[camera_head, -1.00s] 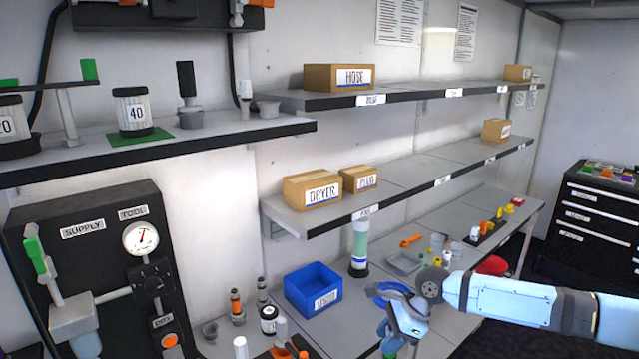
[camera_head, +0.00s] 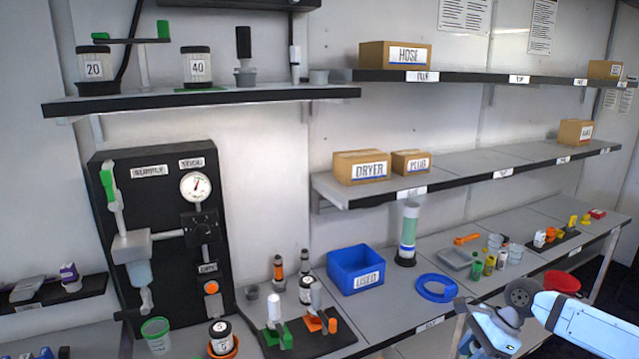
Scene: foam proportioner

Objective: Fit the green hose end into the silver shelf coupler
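I cannot clearly pick out the green hose end. Green parts that show are a green block (camera_head: 279,336) under a white-topped fitting on the bench mat and the green-tipped bar (camera_head: 132,40) on the upper left shelf. On that shelf, a grey fitting with a black handle (camera_head: 244,72) and a small grey cup (camera_head: 319,77) could be the silver coupler; I cannot tell which. My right gripper (camera_head: 484,338) is at the lower right, over the bench front; its fingertips are unclear. My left gripper is out of view.
A blue ring (camera_head: 437,288) lies on the bench beside a blue bin (camera_head: 356,268) and a clear-topped cylinder (camera_head: 408,235). A black gauge panel (camera_head: 165,225) stands at left. Cardboard boxes (camera_head: 395,56) sit on the right shelves. Small bottles and fittings crowd the bench's right part.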

